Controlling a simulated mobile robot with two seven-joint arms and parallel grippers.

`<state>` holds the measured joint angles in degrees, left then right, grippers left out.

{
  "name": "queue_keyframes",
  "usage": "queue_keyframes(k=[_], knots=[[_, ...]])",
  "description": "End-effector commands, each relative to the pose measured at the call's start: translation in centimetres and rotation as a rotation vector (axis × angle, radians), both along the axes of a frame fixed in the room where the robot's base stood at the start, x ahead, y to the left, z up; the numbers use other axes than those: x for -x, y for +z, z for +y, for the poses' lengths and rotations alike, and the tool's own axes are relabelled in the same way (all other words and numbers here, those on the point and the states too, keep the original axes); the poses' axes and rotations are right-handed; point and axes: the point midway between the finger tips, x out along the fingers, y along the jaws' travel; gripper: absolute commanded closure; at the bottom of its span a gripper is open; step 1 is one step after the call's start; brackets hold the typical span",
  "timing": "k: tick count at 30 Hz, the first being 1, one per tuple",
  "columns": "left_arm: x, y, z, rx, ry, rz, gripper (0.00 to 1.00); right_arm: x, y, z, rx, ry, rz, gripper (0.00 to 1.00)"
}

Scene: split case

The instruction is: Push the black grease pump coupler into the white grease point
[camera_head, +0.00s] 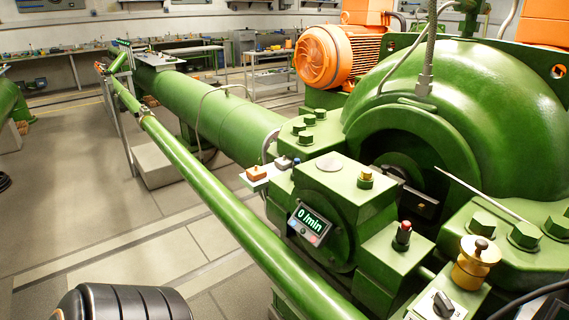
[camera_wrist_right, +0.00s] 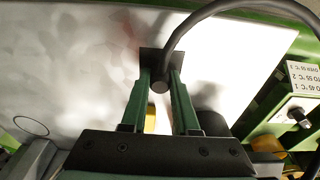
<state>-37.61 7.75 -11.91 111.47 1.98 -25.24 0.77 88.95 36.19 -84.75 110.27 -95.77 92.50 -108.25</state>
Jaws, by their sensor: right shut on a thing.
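In the right wrist view my right gripper (camera_wrist_right: 160,76) has its two green fingers closed on the black coupler (camera_wrist_right: 159,87). A thick dark hose curves from it up and to the right. A dark square piece (camera_wrist_right: 162,58) shows at the fingertips, and I cannot tell whether it belongs to the coupler. A large pale, blurred surface (camera_wrist_right: 75,75) lies behind the fingers. I cannot clearly identify the white grease point in either view. My left gripper is not in view.
The green machine (camera_head: 350,205) fills the right of the head view, with a display reading 0 /min (camera_head: 309,222), a brass fitting (camera_head: 475,262) and a rotary switch (camera_head: 437,305). A long green pipe (camera_head: 200,180) runs diagonally.

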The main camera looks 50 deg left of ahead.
Motion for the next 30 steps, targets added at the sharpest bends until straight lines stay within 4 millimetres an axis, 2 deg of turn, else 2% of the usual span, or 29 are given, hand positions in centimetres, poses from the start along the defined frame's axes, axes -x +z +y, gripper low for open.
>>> queue_keyframes(k=[17,30], knots=[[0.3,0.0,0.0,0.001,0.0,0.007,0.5,0.0,0.3,0.0,0.0,0.0,-0.001,1.0],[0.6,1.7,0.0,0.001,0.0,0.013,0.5,0.0,3.7,0.0,-0.001,0.0,-0.001,1.0]])
